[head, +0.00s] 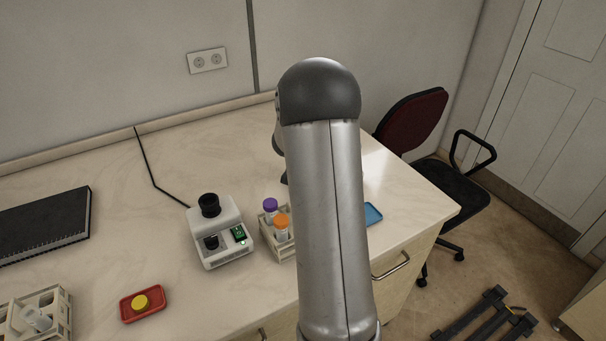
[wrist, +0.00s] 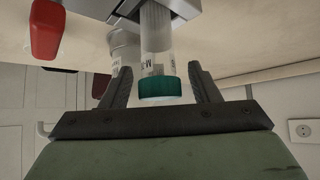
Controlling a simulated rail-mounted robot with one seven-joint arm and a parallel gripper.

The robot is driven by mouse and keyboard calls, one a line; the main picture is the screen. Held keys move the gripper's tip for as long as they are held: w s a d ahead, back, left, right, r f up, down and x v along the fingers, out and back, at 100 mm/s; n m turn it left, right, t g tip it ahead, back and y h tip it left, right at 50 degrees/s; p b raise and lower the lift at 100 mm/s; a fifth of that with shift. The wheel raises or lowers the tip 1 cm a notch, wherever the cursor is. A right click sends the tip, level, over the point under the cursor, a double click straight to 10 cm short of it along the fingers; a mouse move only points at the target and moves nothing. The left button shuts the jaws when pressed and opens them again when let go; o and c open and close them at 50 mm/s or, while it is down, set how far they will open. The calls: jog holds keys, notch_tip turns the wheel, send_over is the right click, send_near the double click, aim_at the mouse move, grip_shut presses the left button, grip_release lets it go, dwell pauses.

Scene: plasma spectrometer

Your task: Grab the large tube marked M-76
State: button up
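In the wrist view a clear tube with a teal cap (wrist: 160,88) stands between the two fingers of my gripper (wrist: 160,73). Its label starts with "M-"; I cannot read the rest. A gap shows on each side between the tube and the fingers, so the gripper is open. A second clear tube (wrist: 124,52) with a printed label is just behind it to the left. In the head view my arm hides the gripper and the teal-capped tube. A rack (head: 268,238) holds a purple-capped tube (head: 270,204) and an orange-capped tube (head: 282,222).
A white device (head: 222,245) with a black top and a cable stands left of the rack. A red tray (head: 128,308) with a yellow item, another tube rack (head: 62,300) and a black notebook (head: 40,228) lie farther left. A blue tray (head: 372,214) is right of my arm.

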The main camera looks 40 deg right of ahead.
grip_shut()
